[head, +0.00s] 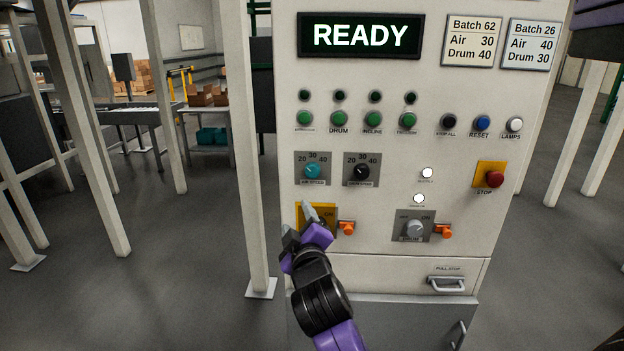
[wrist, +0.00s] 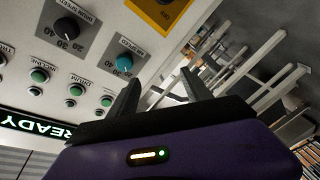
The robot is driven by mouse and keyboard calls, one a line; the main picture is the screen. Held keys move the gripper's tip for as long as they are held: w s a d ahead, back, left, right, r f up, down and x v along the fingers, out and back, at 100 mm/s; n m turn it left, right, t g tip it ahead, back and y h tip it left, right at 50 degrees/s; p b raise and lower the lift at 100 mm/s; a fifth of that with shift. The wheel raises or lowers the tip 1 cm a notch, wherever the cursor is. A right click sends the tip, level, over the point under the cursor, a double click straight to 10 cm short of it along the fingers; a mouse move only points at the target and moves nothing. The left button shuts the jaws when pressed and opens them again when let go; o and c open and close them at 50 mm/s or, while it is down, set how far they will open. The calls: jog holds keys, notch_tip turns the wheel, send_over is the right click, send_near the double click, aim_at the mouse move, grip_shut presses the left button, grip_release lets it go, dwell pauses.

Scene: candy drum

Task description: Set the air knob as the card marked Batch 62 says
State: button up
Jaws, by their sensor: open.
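The card marked Batch 62 (head: 472,41) is at the panel's upper right and reads Air 30, Drum 40. The air knob (head: 312,171) is teal, on a grey plate labelled AIR SPEED with marks 20, 30 and 40. Its pointer is too small to read. It also shows upside down in the wrist view (wrist: 124,63), left of the fingers. My gripper (head: 297,221) is open and empty, below and slightly left of the air knob, apart from it. It partly hides the yellow-plated switch (head: 329,214).
The black drum speed knob (head: 361,171) is just right of the air knob. A Batch 26 card (head: 531,44) reads Air 40, Drum 30. Orange levers (head: 347,227), a grey drum switch (head: 413,228) and a red stop button (head: 495,179) stick out. A white post (head: 249,150) stands left.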

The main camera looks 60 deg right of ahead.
jog(key=g+h, duration=0.2)
send_near(312, 172)
jog(key=shift+m, duration=0.4)
jog(key=p+x, duration=0.1)
jog(key=x, duration=0.7)
grip_shut()
